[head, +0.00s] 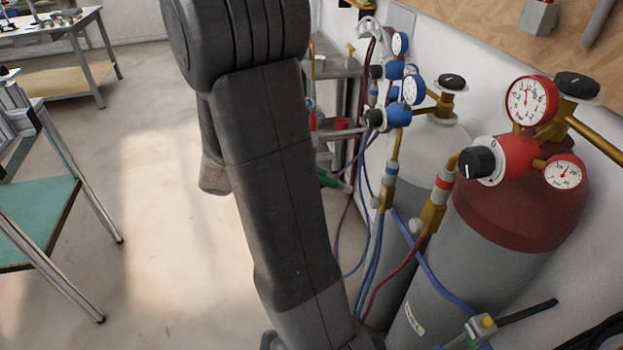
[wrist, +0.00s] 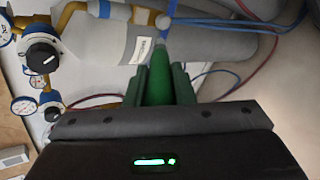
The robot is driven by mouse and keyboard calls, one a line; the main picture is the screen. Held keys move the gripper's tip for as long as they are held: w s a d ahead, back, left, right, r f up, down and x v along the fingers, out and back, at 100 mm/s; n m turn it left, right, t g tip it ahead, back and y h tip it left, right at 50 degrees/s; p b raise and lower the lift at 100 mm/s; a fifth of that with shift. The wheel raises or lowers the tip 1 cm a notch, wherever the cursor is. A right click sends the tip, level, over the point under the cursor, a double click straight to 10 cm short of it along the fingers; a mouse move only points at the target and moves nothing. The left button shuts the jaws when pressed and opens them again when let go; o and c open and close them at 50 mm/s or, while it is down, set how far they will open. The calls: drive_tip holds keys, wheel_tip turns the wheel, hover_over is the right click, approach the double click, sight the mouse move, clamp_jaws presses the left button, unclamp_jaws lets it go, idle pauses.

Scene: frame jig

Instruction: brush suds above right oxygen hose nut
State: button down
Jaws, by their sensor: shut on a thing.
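My gripper (wrist: 160,76) is shut on a green brush handle (wrist: 160,92) in the wrist view. The handle narrows away from me; its bristles are not clear. In the head view my arm hides most of the gripper, and a green piece (head: 329,180) shows just right of the arm. The nearer blue oxygen regulator (head: 390,116) has a brass hose fitting with a blue band (head: 392,169) below it. I take its brass nut (head: 386,192) as the right oxygen hose nut. The brush appears apart from it. I cannot make out suds.
A red-topped cylinder (head: 520,200) with a red regulator (head: 505,158) stands at right. A pale-topped cylinder (head: 425,145) stands behind it. Blue hoses (head: 370,265) and a red hose (head: 388,285) hang in front.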

sight(335, 180)
drive_tip(key=shift+w+d+b, duration=0.2)
drive_tip(key=shift+w+d, duration=0.05)
drive_tip(key=shift+d, duration=0.6)
drive_tip(key=shift+w+d+b, duration=0.2)
drive_tip(key=shift+w+d, duration=0.1)
drive_tip(key=shift+d, duration=0.6)
drive_tip(key=shift+w+d+b, duration=0.2)
drive_tip(key=shift+w+d, duration=0.05)
drive_tip(key=shift+d, duration=0.6)
drive_tip(key=shift+w+d, duration=0.25)
drive_tip(key=shift+d, duration=0.5)
drive_tip(key=shift+b, duration=0.3)
drive_tip(key=shift+s+d+b, duration=0.3)
drive_tip(key=shift+s+b, duration=0.05)
drive_tip(key=shift+s, duration=0.6)
drive_tip(key=shift+s+d+b, duration=0.3)
drive_tip(key=shift+s, duration=0.65)
drive_tip(key=shift+w+a, duration=0.3)
drive_tip(key=shift+w, duration=0.7)
drive_tip(key=shift+w+a, duration=0.3)
drive_tip(key=shift+w, duration=0.65)
drive_tip(key=shift+a, duration=0.1)
drive_tip(key=shift+s+a, duration=0.3)
drive_tip(key=shift+a, duration=0.6)
drive_tip(key=shift+s+a, duration=0.35)
drive_tip(key=shift+a, duration=0.6)
drive_tip(key=shift+s+a, duration=0.3)
drive_tip(key=shift+a, duration=0.6)
